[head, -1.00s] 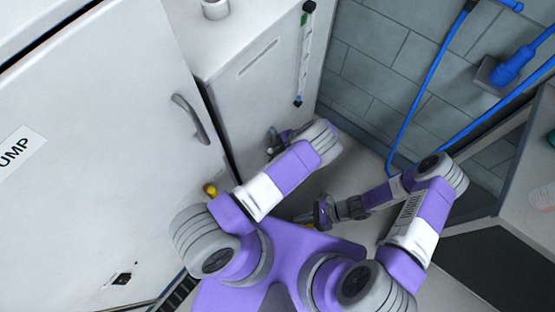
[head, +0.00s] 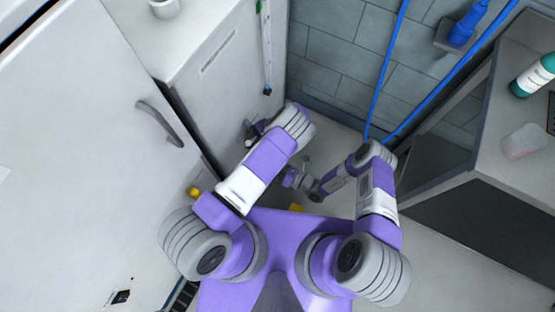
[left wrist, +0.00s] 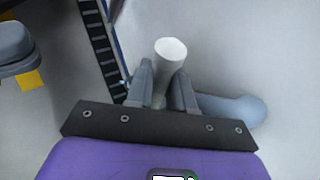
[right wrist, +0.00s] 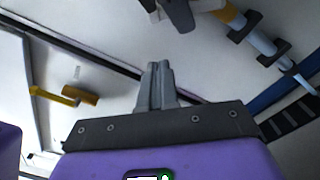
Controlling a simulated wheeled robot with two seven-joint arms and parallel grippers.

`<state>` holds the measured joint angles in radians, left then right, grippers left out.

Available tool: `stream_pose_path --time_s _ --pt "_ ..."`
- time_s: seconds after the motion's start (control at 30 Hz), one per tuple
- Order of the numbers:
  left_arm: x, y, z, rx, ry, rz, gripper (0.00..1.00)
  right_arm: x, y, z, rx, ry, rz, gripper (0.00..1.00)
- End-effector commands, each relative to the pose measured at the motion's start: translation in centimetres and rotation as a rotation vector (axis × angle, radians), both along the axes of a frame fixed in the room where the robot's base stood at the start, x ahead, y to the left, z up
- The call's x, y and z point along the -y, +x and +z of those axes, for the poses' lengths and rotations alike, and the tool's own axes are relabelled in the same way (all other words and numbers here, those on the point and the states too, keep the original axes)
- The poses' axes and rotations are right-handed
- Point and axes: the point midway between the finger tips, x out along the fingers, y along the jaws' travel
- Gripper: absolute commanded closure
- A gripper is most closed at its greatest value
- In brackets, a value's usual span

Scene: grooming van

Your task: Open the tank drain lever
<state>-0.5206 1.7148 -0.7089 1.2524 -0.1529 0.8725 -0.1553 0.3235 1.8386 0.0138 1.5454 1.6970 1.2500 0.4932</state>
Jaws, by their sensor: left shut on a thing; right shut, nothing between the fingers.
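The drain lever, a pale handle with a round white end (left wrist: 171,48), stands between my left fingers in the left wrist view. A grey rounded part (left wrist: 232,110) extends right behind the fingers. My left gripper (left wrist: 163,88) is shut on the handle; in the head view it (head: 251,132) is low at the white cabinet front, mostly covered by my forearm. My right gripper (right wrist: 160,82) is shut and empty. In the head view it (head: 290,178) is low, to the right of my left forearm.
A white cabinet (head: 215,85) carries an upright gauge strip (head: 265,45). A large white door (head: 80,120) with a grey handle (head: 160,122) stands left, a yellow knob (head: 193,192) below. A counter (head: 520,105) stands right. A yellow fitting (right wrist: 80,95) shows in the right wrist view.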

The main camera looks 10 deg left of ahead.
Motion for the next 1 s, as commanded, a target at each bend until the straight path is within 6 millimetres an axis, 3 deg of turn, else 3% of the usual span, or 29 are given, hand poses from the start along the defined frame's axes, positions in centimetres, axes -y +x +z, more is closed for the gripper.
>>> stream_pose_path --time_s 0.2,0.5,1.0 --pt "-0.1 -0.1 0.0 -0.003 0.003 0.002 1.0 -4.3 1.6 0.2 0.003 0.001 0.003 1.0" --pt "-0.1 -0.1 0.0 -0.003 0.003 0.002 1.0 -5.6 4.2 1.7 0.002 -0.001 0.001 1.0" --pt "-0.1 -0.1 0.0 -0.003 0.003 0.002 1.0 -5.7 4.8 2.1 -0.017 0.008 -0.003 1.0"
